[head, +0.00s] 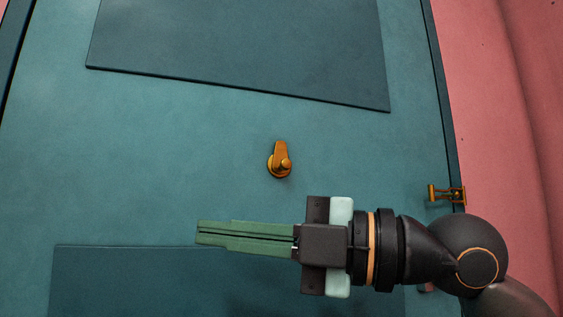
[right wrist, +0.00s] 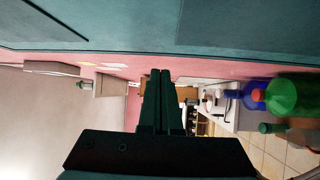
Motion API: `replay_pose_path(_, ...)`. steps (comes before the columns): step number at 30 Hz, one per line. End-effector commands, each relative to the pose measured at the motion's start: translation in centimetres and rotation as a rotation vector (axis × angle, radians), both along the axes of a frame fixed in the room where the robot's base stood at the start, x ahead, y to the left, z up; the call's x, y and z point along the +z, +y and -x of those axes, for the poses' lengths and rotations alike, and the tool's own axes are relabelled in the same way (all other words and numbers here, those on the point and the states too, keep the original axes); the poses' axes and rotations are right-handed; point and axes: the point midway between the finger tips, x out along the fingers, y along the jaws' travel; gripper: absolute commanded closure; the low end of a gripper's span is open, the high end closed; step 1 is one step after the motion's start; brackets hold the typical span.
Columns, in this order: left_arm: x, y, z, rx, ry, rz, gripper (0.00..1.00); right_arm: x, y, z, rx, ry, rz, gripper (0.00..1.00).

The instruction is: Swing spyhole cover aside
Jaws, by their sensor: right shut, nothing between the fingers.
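The spyhole cover (head: 280,153) is a small brass flap on a round brass base, set in the middle of a teal door (head: 180,130). The flap points up from a small knob at its lower right. My right gripper (head: 198,232) is shut and empty, its green fingers pointing left, below and left of the cover and apart from it. In the right wrist view the fingers (right wrist: 160,75) show close together with nothing between them. The cover is not seen in the right wrist view. My left gripper is not in view.
Dark panels lie above (head: 240,50) and below (head: 150,285) the cover. A brass handle (head: 447,194) is at the door's right edge, beside a pink wall (head: 500,100). The right wrist view shows a counter with a blue container (right wrist: 257,95) and a green one (right wrist: 284,97).

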Motion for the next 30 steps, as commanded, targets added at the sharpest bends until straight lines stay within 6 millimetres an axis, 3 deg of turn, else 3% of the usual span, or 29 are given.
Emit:
replay_pose_path(6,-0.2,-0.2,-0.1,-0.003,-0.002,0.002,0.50,3.7,-2.5,-0.5,-0.280,-0.027,0.124,1.00)
replay_pose_path(15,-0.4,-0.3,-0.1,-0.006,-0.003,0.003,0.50,8.6,-7.1,-0.2,-0.595,-0.016,0.119,1.00)
replay_pose_path(21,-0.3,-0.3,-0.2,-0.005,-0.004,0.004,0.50,9.5,-8.2,0.0,-0.656,-0.010,0.104,1.00)
replay_pose_path(30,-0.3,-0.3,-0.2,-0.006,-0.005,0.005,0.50,9.5,-8.1,-0.1,-0.654,-0.010,0.103,1.00)
